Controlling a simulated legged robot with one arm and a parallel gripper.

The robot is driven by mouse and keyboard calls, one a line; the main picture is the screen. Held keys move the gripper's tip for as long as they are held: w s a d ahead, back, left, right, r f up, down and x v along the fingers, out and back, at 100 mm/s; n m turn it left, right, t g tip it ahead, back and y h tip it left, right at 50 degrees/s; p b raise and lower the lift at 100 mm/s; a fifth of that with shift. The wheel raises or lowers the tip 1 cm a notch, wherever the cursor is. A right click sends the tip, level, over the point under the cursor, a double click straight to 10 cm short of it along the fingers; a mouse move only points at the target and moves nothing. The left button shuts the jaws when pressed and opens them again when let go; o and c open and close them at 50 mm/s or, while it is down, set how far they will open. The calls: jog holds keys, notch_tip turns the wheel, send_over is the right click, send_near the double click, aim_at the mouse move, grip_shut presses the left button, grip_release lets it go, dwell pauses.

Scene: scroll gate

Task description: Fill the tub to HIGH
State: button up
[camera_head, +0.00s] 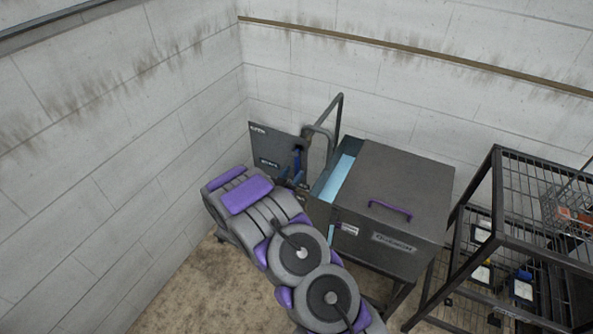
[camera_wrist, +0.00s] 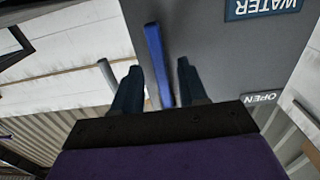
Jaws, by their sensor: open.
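A dark grey tub (camera_head: 393,222) with a lid and a purple handle (camera_head: 390,210) stands in the corner. Light blue water shows in its open left part (camera_head: 340,178). A bent grey pipe (camera_head: 338,118) rises over it. A grey panel (camera_head: 271,143) on the left has a blue lever (camera_head: 298,164). In the wrist view the panel (camera_wrist: 215,50) carries WATER and OPEN signs, upside down. The blue lever (camera_wrist: 158,62) stands between the two dark fingers of my gripper (camera_wrist: 155,80), closer to the left one. My gripper is open, and the fingers look apart from the lever.
A black wire rack (camera_head: 500,240) with baskets and small items stands right of the tub. White block walls (camera_head: 140,120) close off the left and back. Bare brown floor (camera_head: 185,290) is free at the lower left.

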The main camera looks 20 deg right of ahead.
aim_at(296, 170)
jog(key=shift+b+x, duration=0.3)
jog(key=shift+x, duration=1.6)
grip_shut()
